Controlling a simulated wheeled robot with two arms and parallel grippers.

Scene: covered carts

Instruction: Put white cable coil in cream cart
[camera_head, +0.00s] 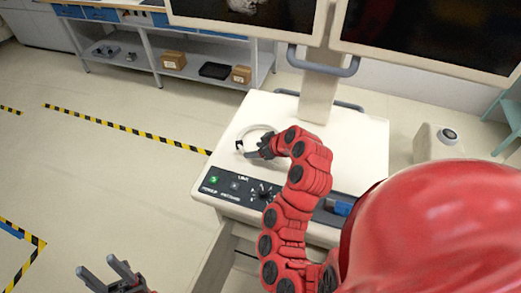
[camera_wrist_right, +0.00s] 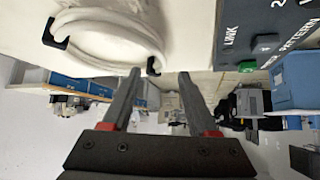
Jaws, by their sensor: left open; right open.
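The white cable coil (camera_head: 242,133) lies flat on the top of the cream cart (camera_head: 357,150), left of the monitor post. In the right wrist view the coil (camera_wrist_right: 108,22) shows as a thick white ring with black clips. My right gripper (camera_head: 253,153) is at the coil's near edge, open. In the wrist view its fingers (camera_wrist_right: 160,78) are apart, with the left finger close to the coil's edge and nothing seen between them. I cannot tell whether it touches. My left gripper (camera_head: 98,266) is open and empty, low over the floor at bottom left.
A dark control panel (camera_head: 234,186) runs along the cart's front edge. Two monitors (camera_head: 430,35) on a post (camera_head: 319,95) stand behind. A pale open compartment or panel (camera_head: 212,258) shows below the cart top. A shelf bench (camera_head: 150,72) with boxes is at the back left; open floor lies between.

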